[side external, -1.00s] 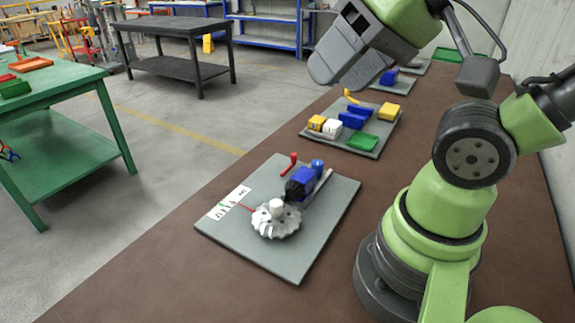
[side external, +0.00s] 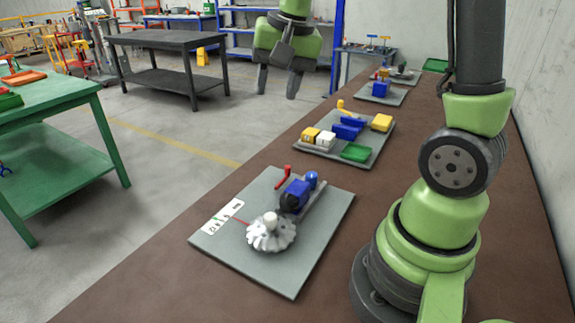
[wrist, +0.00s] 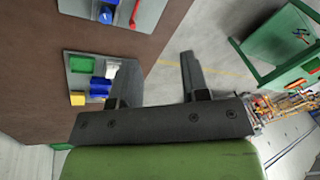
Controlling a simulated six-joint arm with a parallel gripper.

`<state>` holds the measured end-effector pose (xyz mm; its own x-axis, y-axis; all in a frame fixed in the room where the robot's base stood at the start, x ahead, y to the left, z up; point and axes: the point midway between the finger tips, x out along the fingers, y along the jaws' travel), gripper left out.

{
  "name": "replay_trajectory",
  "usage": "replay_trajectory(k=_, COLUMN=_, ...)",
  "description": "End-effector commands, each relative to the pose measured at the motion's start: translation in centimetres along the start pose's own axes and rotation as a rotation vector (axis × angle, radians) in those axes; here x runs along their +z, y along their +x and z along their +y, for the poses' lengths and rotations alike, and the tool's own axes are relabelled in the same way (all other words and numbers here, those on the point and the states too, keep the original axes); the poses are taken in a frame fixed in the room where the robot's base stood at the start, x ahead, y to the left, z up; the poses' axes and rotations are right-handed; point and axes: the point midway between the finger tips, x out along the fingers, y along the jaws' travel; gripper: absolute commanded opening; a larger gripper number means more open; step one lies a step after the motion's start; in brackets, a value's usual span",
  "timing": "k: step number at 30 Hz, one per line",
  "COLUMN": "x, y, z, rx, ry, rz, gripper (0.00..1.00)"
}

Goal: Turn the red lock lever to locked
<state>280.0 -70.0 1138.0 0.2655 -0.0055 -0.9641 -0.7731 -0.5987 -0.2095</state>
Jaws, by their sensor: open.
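The red lock lever (side external: 283,174) stands at the back left of the blue jack body (side external: 295,195), on the nearest grey board (side external: 225,248). Its handle end points up and right in the side view; I cannot tell its lock position. A pale toothed wheel (side external: 270,233) sits in front of the blue body. A white marked card (side external: 222,216) lies at the left, with a thin red pointer beside it. My gripper (side external: 278,88) is open and empty, high up beyond this board and apart from the lever. In the wrist view its fingers (wrist: 158,75) are spread. The lever shows at the top there (wrist: 134,16).
A second board (side external: 340,158) carries yellow, white, blue and green blocks, with further boards behind it. The brown bench (side external: 165,285) is clear in front and left of the nearest board. A green table (side external: 75,160) and a dark table (side external: 165,40) stand apart on the left.

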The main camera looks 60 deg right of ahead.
Motion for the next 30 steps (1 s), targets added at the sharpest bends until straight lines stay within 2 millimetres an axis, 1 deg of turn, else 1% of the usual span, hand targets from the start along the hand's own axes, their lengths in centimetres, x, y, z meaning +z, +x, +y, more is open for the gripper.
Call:
replay_trajectory(k=1, x=-1.6, y=2.0, z=0.5, rx=0.043, ry=0.059, rz=-0.025, gripper=0.42)
replay_trajectory(k=2, x=-2.4, y=3.1, z=0.8, rx=0.064, ry=0.094, rz=-0.036, gripper=0.42)
replay_trajectory(k=3, x=-3.4, y=4.5, z=1.3, rx=0.091, ry=0.137, rz=-0.049, gripper=0.42)
replay_trajectory(k=6, x=-5.4, y=8.0, z=2.7, rx=0.151, ry=0.234, rz=-0.079, gripper=0.42)
replay_trajectory(k=9, x=-6.7, y=10.7, z=4.1, rx=0.197, ry=0.306, rz=-0.101, gripper=0.42)
replay_trajectory(k=10, x=-6.9, y=11.4, z=4.5, rx=0.207, ry=0.325, rz=-0.107, gripper=0.42)
replay_trajectory(k=12, x=-7.3, y=12.6, z=5.1, rx=0.226, ry=0.354, rz=-0.116, gripper=0.42)
replay_trajectory(k=15, x=-7.5, y=13.5, z=5.7, rx=0.24, ry=0.376, rz=-0.122, gripper=0.42)
replay_trajectory(k=20, x=-7.3, y=15.1, z=6.1, rx=0.244, ry=0.381, rz=-0.126, gripper=0.42)
replay_trajectory(k=30, x=-6.2, y=21.0, z=7.4, rx=0.243, ry=0.379, rz=-0.126, gripper=0.42)
